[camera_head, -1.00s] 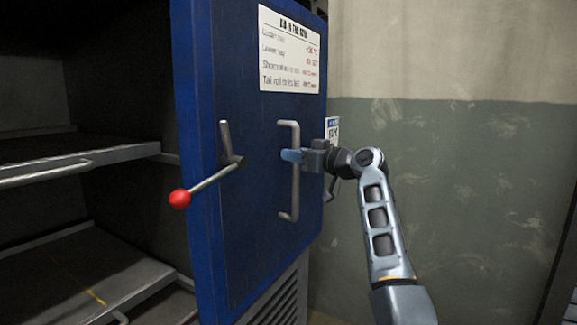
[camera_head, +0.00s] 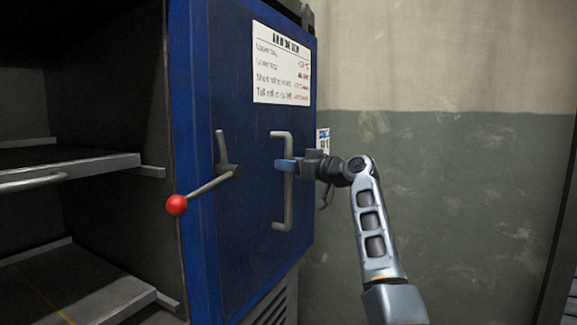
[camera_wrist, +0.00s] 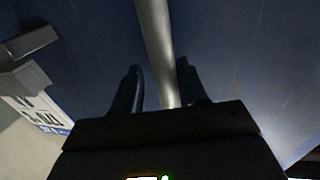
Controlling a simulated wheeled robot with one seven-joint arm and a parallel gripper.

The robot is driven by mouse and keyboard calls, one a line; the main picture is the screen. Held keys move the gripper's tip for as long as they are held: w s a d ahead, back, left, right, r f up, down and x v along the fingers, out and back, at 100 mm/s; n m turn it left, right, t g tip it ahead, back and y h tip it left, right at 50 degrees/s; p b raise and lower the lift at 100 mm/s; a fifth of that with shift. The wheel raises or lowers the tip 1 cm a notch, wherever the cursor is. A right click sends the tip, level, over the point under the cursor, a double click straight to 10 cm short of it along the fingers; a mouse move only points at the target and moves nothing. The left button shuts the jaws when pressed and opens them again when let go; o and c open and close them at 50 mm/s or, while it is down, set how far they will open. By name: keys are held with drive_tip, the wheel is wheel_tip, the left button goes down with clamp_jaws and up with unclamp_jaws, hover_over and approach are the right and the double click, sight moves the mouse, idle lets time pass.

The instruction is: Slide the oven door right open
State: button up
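The blue oven door (camera_head: 245,210) stands to the right of the dark open oven chamber (camera_head: 105,85) in the head view. A grey vertical bar handle (camera_head: 289,205) is on the door's face. It also shows in the wrist view (camera_wrist: 154,35), running down between my fingers. My gripper (camera_head: 286,165) reaches the handle from the right, at about its middle height. In the wrist view my gripper (camera_wrist: 160,85) has its fingers apart, one on each side of the bar. A gap shows beside the left finger; the right finger is close to or touching the bar.
A lever with a red knob (camera_head: 177,205) sticks out from the door left of the handle. Shelves (camera_head: 85,163) stand inside the oven. A printed notice (camera_head: 281,65) is on the door. A green and cream wall (camera_head: 450,190) is behind my arm.

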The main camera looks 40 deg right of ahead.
drive_tip(key=shift+o, duration=0.6)
drive_tip(key=shift+d, duration=0.1)
drive_tip(key=shift+s+d, duration=0.2)
drive_tip(key=shift+s, duration=1.75)
drive_tip(key=shift+s+d, duration=0.15)
drive_tip(key=shift+s, duration=1.8)
